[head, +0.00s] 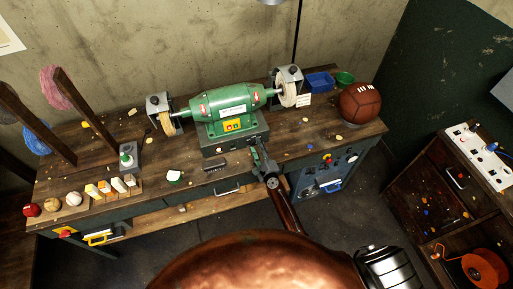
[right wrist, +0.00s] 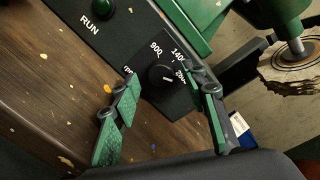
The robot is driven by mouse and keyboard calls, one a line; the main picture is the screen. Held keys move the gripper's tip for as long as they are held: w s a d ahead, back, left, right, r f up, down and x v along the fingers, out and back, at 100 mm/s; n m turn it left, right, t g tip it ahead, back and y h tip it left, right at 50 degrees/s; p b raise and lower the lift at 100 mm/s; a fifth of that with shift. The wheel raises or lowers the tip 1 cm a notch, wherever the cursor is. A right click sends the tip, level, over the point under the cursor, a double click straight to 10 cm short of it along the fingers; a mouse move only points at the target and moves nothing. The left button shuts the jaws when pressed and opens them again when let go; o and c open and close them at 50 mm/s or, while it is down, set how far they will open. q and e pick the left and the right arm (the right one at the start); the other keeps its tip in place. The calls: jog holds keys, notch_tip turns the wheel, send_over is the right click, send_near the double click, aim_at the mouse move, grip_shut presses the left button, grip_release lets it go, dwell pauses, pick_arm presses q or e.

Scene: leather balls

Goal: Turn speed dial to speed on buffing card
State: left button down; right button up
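The speed dial (right wrist: 161,76) is a round black knob on the dark front panel of the green buffing machine (head: 226,108). Marks by it read 900, 14.. and a partly hidden one starting with 2; its short white pointer line is too small to read surely. My right gripper (head: 258,152) is at the front of the machine's base. In the right wrist view its green-padded fingers (right wrist: 165,100) are spread on either side of the dial, with nothing between the pads. A small white card (head: 304,100) stands by the right wheel; its writing is unreadable. My left gripper is out of view.
A brown leather ball (head: 360,103), blue bin (head: 319,82) and green bowl (head: 345,78) are at the bench's right. Small blocks (head: 105,187) and balls line its left front. A dark bar (head: 213,167) lies near the front edge.

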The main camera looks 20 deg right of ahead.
jog(key=shift+s, duration=0.1)
jog(key=s, duration=1.1)
jog(key=shift+s+d+r, duration=0.35)
jog(key=shift+d, duration=0.05)
